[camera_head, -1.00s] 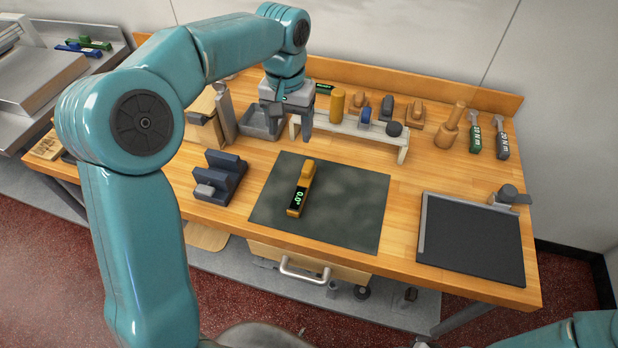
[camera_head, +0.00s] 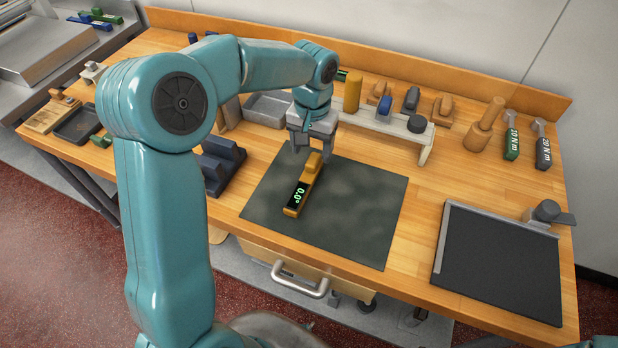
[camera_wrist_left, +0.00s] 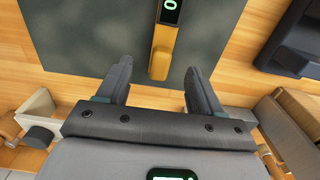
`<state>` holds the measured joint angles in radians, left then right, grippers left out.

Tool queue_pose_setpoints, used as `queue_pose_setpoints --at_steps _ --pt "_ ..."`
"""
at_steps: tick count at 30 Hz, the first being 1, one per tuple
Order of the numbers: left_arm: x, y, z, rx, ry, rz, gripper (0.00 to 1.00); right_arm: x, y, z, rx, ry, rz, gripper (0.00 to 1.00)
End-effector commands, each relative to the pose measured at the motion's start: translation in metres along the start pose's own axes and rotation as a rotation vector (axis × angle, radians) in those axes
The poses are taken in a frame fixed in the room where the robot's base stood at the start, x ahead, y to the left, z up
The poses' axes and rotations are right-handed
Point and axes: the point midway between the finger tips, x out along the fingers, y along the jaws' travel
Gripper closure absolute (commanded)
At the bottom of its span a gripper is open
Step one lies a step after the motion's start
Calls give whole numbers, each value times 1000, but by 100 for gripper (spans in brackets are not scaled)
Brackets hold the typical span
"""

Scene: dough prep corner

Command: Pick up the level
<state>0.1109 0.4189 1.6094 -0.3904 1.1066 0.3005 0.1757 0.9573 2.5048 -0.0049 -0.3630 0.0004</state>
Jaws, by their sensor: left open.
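The level (camera_head: 297,202) is a yellow bar with a dark face and a green "0.0°" readout. It lies on the dark mat (camera_head: 350,220) on the wooden bench. My left gripper (camera_head: 310,155) is above the far edge of the mat, just beyond the level's far end. In the left wrist view the level (camera_wrist_left: 163,45) lies ahead of the fingertips, roughly between their lines. My left gripper (camera_wrist_left: 158,75) is open there, with nothing between its fingers. My right gripper is not in view.
A white rack (camera_head: 390,128) with tools stands behind the mat. A dark blue block (camera_head: 222,165) sits left of it. A black plate (camera_head: 500,255) lies at the right, with torque wrenches (camera_head: 512,140) behind it. The mat around the level is clear.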

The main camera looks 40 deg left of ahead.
Motion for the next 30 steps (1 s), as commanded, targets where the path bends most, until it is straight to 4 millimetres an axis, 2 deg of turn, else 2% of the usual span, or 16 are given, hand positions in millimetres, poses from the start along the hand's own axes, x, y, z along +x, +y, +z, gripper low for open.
queue_pose_setpoints --at_steps 3,10,18,26,29,30 --pt "19 0 0 0 -2 -1 34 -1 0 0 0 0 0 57" --pt "37 0 -3 -1 -2 0 34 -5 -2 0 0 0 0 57" --pt "76 -2 -8 0 -1 0 34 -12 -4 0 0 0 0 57" --pt "80 -2 -9 0 2 0 34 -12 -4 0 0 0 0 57" --pt "80 -2 -9 0 2 0 63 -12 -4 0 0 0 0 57" --pt "80 -2 -9 0 2 0 76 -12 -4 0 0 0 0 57"
